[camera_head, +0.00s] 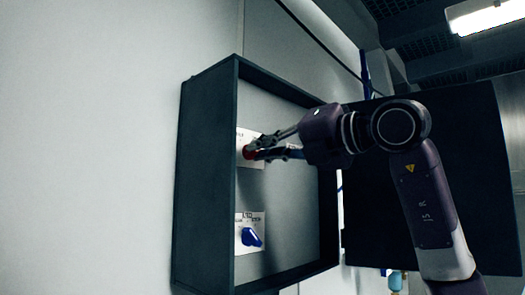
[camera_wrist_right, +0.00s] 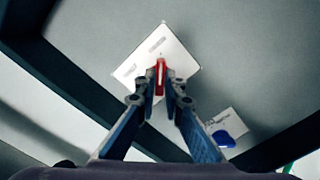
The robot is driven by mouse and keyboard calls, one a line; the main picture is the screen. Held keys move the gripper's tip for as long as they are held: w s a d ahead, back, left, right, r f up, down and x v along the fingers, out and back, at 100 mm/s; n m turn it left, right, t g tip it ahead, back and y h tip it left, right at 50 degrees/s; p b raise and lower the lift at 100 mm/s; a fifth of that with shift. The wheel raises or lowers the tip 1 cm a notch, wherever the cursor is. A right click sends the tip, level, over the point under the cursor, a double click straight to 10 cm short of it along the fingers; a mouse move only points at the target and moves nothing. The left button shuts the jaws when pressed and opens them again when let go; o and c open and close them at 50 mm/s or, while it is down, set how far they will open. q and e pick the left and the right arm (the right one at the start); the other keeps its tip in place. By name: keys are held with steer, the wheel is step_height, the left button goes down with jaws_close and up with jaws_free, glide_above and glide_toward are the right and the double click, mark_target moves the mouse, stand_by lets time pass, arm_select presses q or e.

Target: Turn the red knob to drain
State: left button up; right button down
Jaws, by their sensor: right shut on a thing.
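The red knob (camera_head: 249,152) sits on a white label plate (camera_head: 246,136) on the back panel of an open dark box on the wall. My right gripper (camera_head: 262,149) reaches into the box from the right and is shut on the red knob. In the right wrist view the red knob (camera_wrist_right: 160,76) is between the fingertips of my right gripper (camera_wrist_right: 161,92), and its white plate (camera_wrist_right: 150,56) looks tilted. Part of the knob is hidden by the fingers. My left gripper is not in view.
A blue knob (camera_head: 251,237) on a second white plate is lower in the same box; it also shows in the right wrist view (camera_wrist_right: 224,138). The dark box frame (camera_head: 207,175) surrounds both knobs. A dark open door panel (camera_head: 480,190) stands at the right, behind my arm.

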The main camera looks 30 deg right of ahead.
steer(key=c, duration=2)
jaws_free()
steer(key=shift+c, duration=0.2)
steer(key=v, duration=1.2)
